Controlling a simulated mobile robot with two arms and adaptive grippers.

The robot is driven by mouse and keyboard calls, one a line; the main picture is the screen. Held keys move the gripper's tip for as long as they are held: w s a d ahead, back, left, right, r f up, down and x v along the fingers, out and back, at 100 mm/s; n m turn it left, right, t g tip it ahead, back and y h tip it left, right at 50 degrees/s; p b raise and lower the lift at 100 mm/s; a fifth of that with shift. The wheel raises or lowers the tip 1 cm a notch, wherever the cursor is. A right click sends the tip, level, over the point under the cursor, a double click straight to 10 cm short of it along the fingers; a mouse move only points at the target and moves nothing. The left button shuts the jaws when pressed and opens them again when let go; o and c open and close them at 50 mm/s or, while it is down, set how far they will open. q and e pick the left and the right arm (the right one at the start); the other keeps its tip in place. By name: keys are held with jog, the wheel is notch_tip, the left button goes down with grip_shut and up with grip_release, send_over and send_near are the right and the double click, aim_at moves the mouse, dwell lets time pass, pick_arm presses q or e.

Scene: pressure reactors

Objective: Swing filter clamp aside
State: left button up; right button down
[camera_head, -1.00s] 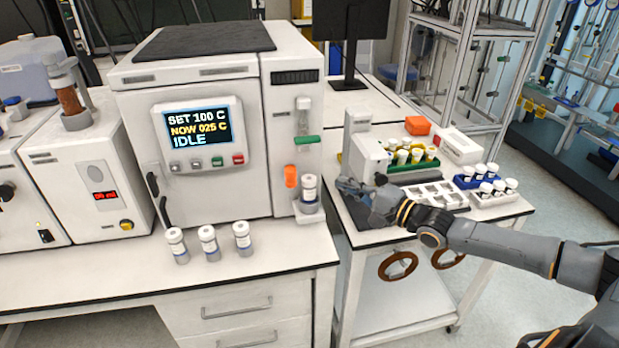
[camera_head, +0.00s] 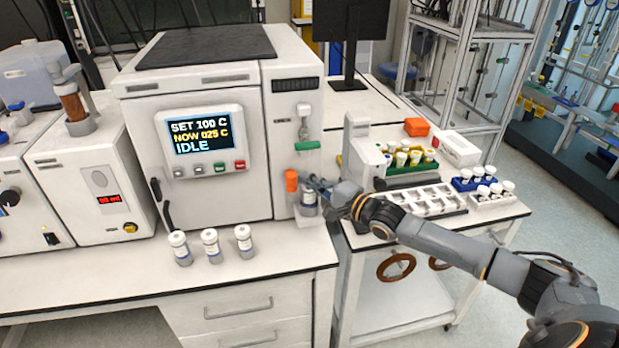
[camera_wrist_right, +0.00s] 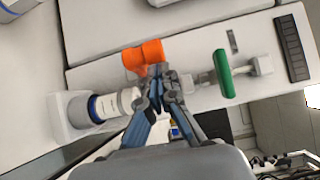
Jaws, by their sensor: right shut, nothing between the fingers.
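An orange piece (camera_head: 291,180), which looks like the filter clamp, sits on the front of the white machine's narrow right section; it also shows in the wrist view (camera_wrist_right: 145,57). A green handle (camera_head: 307,146) is above it, also in the wrist view (camera_wrist_right: 222,73). A white-capped jar (camera_head: 309,199) stands below on a small ledge, partly covered by my gripper. My right gripper (camera_head: 308,183) is shut and empty, its tips (camera_wrist_right: 158,82) between the jar's cap and the green handle, right beside the orange piece. I cannot tell whether they touch it. My left gripper is not in view.
Several white-capped jars (camera_head: 211,246) stand on the bench in front of the machine. To the right, a cart holds a white compartment tray (camera_head: 455,203) and vial racks (camera_head: 475,182). The machine's screen (camera_head: 197,133) reads IDLE. The bench's front right is clear.

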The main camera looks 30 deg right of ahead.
dwell(0.3)
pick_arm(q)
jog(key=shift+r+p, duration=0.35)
pick_arm(e)
jog(key=shift+w+a, duration=0.25)
jog(key=shift+a, duration=0.75)
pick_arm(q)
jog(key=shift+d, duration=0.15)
